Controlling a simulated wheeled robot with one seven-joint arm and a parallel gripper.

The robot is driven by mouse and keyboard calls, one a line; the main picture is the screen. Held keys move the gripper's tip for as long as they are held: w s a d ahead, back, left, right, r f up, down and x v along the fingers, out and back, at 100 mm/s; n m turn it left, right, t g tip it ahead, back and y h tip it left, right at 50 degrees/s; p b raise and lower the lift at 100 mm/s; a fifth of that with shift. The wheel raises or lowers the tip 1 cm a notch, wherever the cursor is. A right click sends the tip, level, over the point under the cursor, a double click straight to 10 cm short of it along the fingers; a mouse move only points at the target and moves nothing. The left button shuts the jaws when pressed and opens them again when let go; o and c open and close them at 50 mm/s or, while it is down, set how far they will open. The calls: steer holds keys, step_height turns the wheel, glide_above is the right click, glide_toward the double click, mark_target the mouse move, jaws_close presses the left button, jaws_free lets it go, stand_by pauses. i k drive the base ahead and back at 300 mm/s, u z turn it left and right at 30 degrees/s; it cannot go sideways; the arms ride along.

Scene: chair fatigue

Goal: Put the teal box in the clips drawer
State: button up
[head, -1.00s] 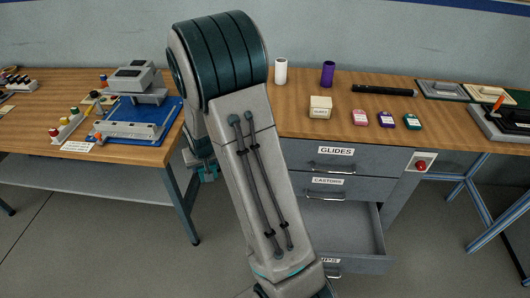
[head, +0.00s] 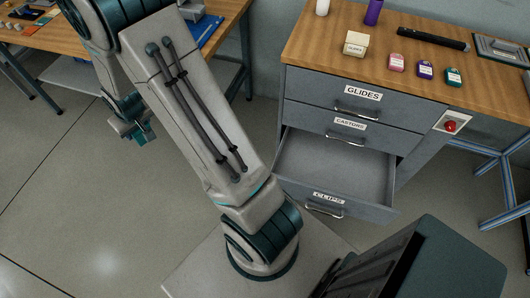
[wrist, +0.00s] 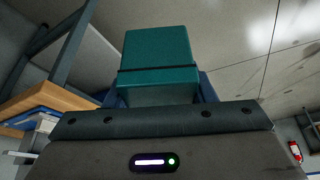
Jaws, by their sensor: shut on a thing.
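The teal box (wrist: 157,60) fills the upper middle of the wrist view, held between the jaws of my gripper (wrist: 155,95), which is shut on it. In the head view my gripper (head: 132,130) hangs over open floor, well left of the drawers; a teal patch of the box (head: 146,135) shows beside it. The clips drawer (head: 335,170) is the lowest of three, pulled open, with its CLIPS label on the front. The part of its inside that I can see looks empty; my arm stands just left of it.
The glides drawer (head: 345,97) and castors drawer (head: 350,130) above are shut. A cream box (head: 355,43) and small pink, purple and green boxes stand on the bench top. A red button (head: 450,126) is right of the drawers. A dark panel (head: 420,265) stands at front right.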

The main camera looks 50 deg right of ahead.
mark_target(321, 162)
steer(key=u, duration=0.35)
steer(key=k, duration=1.05)
steer(key=z, duration=1.45)
